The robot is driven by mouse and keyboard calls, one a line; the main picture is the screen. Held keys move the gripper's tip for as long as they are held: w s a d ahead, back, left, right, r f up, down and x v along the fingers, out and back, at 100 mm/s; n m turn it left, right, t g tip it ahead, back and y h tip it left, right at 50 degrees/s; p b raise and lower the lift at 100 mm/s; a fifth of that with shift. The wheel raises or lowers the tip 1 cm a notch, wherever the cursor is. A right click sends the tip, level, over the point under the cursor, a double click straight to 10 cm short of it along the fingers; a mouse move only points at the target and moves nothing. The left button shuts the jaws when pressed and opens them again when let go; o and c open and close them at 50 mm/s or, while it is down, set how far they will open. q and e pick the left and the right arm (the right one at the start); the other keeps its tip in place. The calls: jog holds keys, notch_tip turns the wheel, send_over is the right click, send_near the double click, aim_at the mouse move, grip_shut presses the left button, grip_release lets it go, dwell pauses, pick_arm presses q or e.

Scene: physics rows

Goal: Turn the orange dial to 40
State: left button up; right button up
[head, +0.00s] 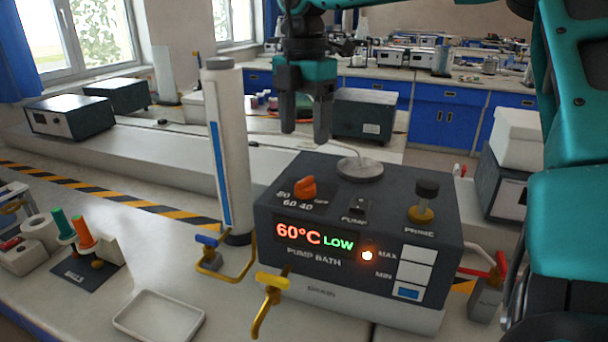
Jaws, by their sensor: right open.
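The orange dial (305,187) sits on the top left of the dark pump bath box (330,225), with the marks 80, 60, 40 and OFF around it. Its exact pointing is hard to read at this size. The display (314,236) below it reads 60°C in red and LOW in green. My right gripper (304,135) points down, its two fingers apart with nothing between them. In the picture it is just above the dial, not touching it. My left gripper is not in view.
The box also carries a pump switch (358,207), a dark prime knob (427,196), a round cap with a hose (360,168) and a yellow drain tap (270,298). A tall white column (227,150) stands close left. A shallow white tray (158,318) lies front left.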

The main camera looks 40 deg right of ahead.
aim_at(304, 179)
notch_tip(304, 179, down, 11)
jog(key=shift+r, duration=0.2)
jog(key=c, duration=1)
